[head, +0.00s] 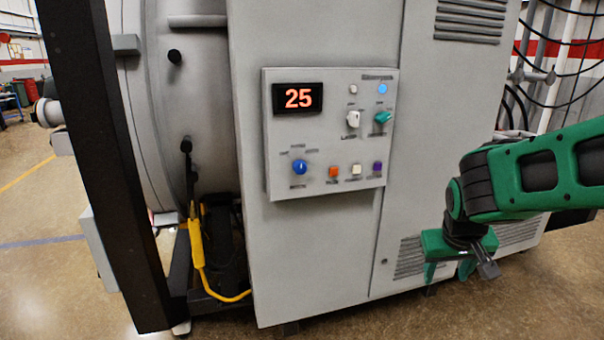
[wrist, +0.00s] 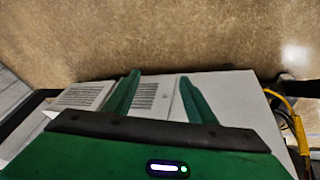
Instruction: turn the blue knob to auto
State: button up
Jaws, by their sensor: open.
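The blue knob (head: 299,167) is a round knob at the lower left of the grey control panel (head: 325,187). Small labels stand around it, too small to read, and I cannot tell which one it points to. My green gripper (head: 447,272) hangs at the lower right in the head view, pointing down, well below and to the right of the panel. In the wrist view my gripper (wrist: 158,98) has its two fingers apart with nothing between them. The knob is not in the wrist view.
The panel also bears a red display (head: 298,98) reading 25, a white knob (head: 353,119), a teal knob (head: 382,117) and orange, white and purple buttons. A black post (head: 100,150) stands at the left. Open floor (head: 450,315) lies in front of the cabinet.

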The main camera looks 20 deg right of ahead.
jog(key=w+r+n+t+h, duration=0.2)
jog(key=w+n+t, duration=0.2)
jog(key=w, duration=0.9)
jog(key=n+t+y, duration=0.5)
jog(key=n+t, duration=0.6)
send_near(301, 169)
jog(key=w, duration=0.9)
jog(key=shift+w+d, duration=0.1)
jog(key=shift+c, duration=0.2)
jog(key=c, duration=1)
